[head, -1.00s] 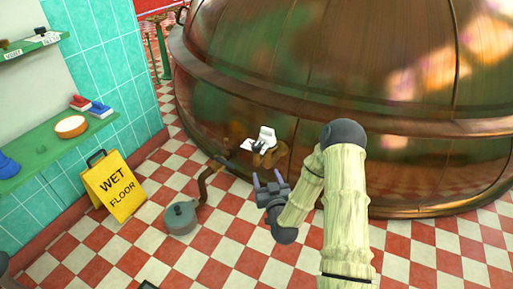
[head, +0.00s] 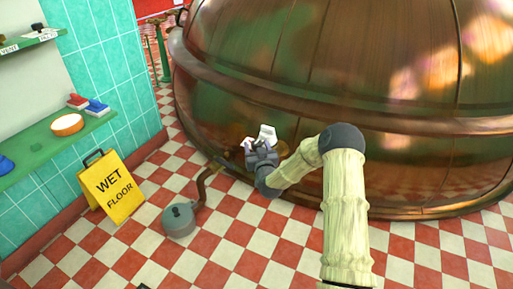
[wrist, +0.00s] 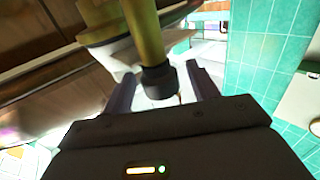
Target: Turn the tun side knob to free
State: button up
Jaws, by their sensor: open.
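The copper tun (head: 330,85) fills the back of the head view. Low on its near side is a small fitting with white plates (head: 267,133); my gripper hides most of it there. In the wrist view a brass stem (wrist: 128,30) ends in a dark round piece (wrist: 158,82), which looks like the side knob. My gripper (head: 254,145) is open at the fitting. In the wrist view its fingers (wrist: 163,74) stand on either side of the dark piece, with gaps visible. I cannot read the knob's setting.
A grey round pot-like thing (head: 180,219) with a bent brown pipe stands on the checkered floor left of my gripper. A yellow wet floor sign (head: 116,187) stands by the teal wall. Green shelves (head: 40,145) hold small items. The floor in front is mostly clear.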

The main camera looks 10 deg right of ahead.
jog(key=shift+w, duration=0.6)
jog(key=c, duration=1)
jog(key=shift+n+y, duration=0.4)
jog(key=shift+y, duration=0.2)
jog(key=n+y, duration=0.1)
jog(key=y, duration=0.1)
jog(key=n+g+y, duration=0.1)
jog(key=n+y, duration=0.1)
jog(key=y, duration=0.1)
jog(key=shift+n+g+y+b, duration=0.3)
jog(key=shift+a+n+g+y+p, duration=0.1)
jog(key=shift+n+g+y+p, duration=0.5)
jog(key=shift+n+g+y, duration=2.5)
jog(key=shift+s+t+y, duration=0.1)
jog(key=shift+t+y, duration=0.2)
jog(key=shift+y, duration=0.1)
